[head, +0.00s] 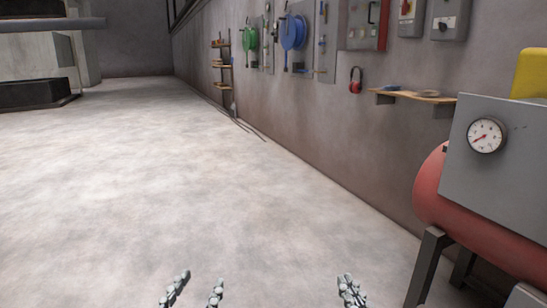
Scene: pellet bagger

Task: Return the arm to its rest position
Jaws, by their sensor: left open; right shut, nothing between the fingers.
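My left gripper (195,287) shows at the bottom of the head view, left of centre. Its two fingers stand apart with nothing between them, over the bare floor. My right gripper (350,289) shows at the bottom, right of centre. Its fingers are closed together and hold nothing. Only the finger ends of both grippers are in view; the arms behind them are cut off by the lower picture edge. Neither gripper touches anything that I can see.
A red tank (432,190) on dark legs, with a grey gauge panel (510,165), stands close at the right. A wooden wall shelf (415,96) is behind it. Hose reels hang along the right wall. The pale floor (190,190) ahead and left is clear.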

